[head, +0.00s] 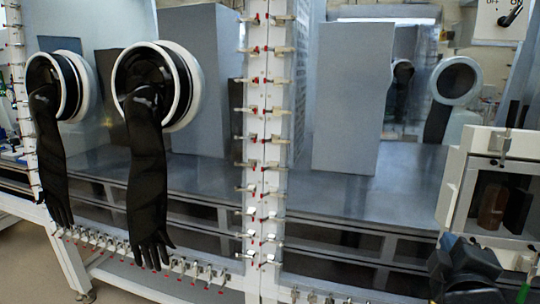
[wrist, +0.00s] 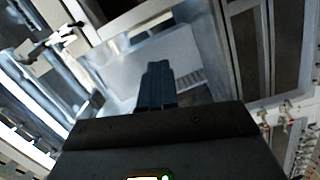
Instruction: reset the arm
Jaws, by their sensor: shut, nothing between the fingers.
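My gripper shows in the wrist view (wrist: 158,82). Its dark fingers are together, with nothing between them. Beyond the fingertips is a pale grey panel. In the head view, part of my dark arm (head: 465,270) shows at the lower right, in front of the glovebox's side chamber. The fingertips cannot be made out there.
Two black gloves (head: 148,190) hang from round white ports at the left. A white post (head: 265,150) with red-tipped clamps stands mid-view. A white-framed chamber (head: 455,190) is close to my arm at the right. Open floor (head: 35,262) shows at the lower left.

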